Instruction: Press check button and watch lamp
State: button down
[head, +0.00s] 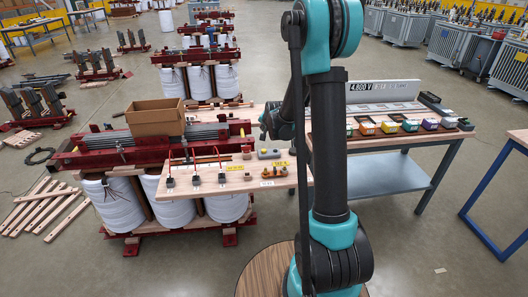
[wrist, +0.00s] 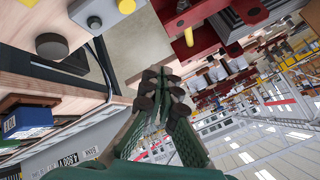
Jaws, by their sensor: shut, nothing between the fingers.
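A small grey box (wrist: 108,18) with a dark round button (wrist: 94,22) and a yellow dome (wrist: 126,5), perhaps the lamp, shows at the top of the wrist view. I cannot tell whether the dome is lit. In the head view a small grey box (head: 269,153) lies on the wooden board, probably the same one. My gripper (wrist: 165,88) is shut and empty, its dark fingertips together and apart from the box in the wrist view. In the head view my arm largely hides it.
A wooden board (head: 240,180) bears several small parts and red leads. A cardboard box (head: 155,118) stands behind it on the red-framed core. A bench at right holds colored bins (head: 410,126) and a 4,800 V sign (head: 384,89). A dark round knob (wrist: 52,46) shows in the wrist view.

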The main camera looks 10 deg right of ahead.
aim_at(264, 151)
jog(key=shift+f, duration=4.4)
jog(key=shift+f, duration=0.1)
jog(key=shift+f, duration=0.3)
jog(key=shift+f, duration=0.5)
jog(key=shift+r, duration=0.9)
jog(key=shift+r, duration=2.55)
